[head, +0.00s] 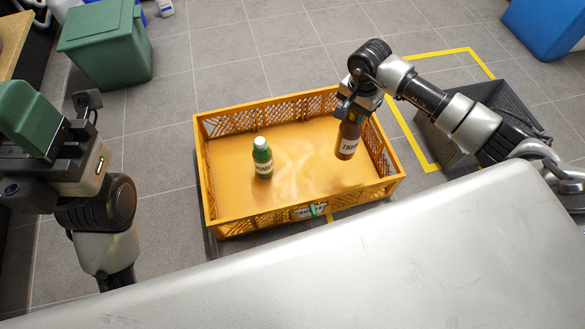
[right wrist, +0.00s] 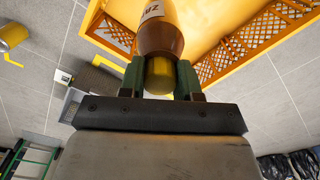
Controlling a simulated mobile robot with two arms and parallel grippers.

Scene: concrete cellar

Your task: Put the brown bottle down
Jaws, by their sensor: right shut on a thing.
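The brown bottle (head: 348,143) with a white label hangs upright in my right gripper (head: 355,106), inside the right part of the orange crate (head: 197,165). In the right wrist view, the green fingers of the right gripper (right wrist: 160,80) are shut on the yellow cap end of the brown bottle (right wrist: 160,32). I cannot tell whether its base touches the crate floor. A green bottle (head: 262,160) with a white cap stands in the crate, left of the brown bottle. My left arm is at the left edge; its gripper's fingers are not clearly shown.
A dark crate (head: 440,150) stands right of the orange crate, partly behind my right arm. A green bin (head: 105,50) is at the upper left and a blue box (head: 545,28) at the upper right. The crate floor between the bottles is free. Yellow tape (head: 440,52) marks the floor.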

